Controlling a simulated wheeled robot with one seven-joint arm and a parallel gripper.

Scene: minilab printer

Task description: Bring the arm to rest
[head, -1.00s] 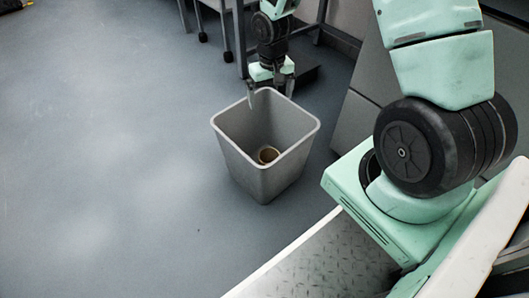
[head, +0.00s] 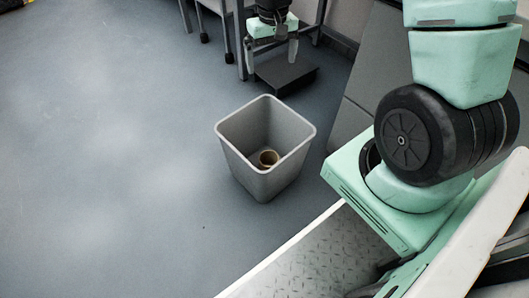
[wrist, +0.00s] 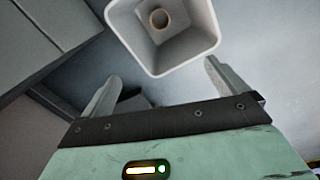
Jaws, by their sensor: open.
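My gripper (head: 271,54) hangs at the top of the head view, beyond and above the grey bin. Its two fingers are spread apart with nothing between them. In the wrist view my gripper (wrist: 160,90) also shows open and empty, with the bin past its fingertips. My arm's lower links stand at the right of the head view; the middle of the arm is out of frame.
The grey bin (head: 240,163) stands upright on the floor with a brown ring-shaped roll (head: 269,158) inside; the bin also shows in the wrist view (wrist: 190,52). A dark low box (head: 286,75) lies behind the bin. Table legs (head: 227,35) stand at the back. Floor at left is clear.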

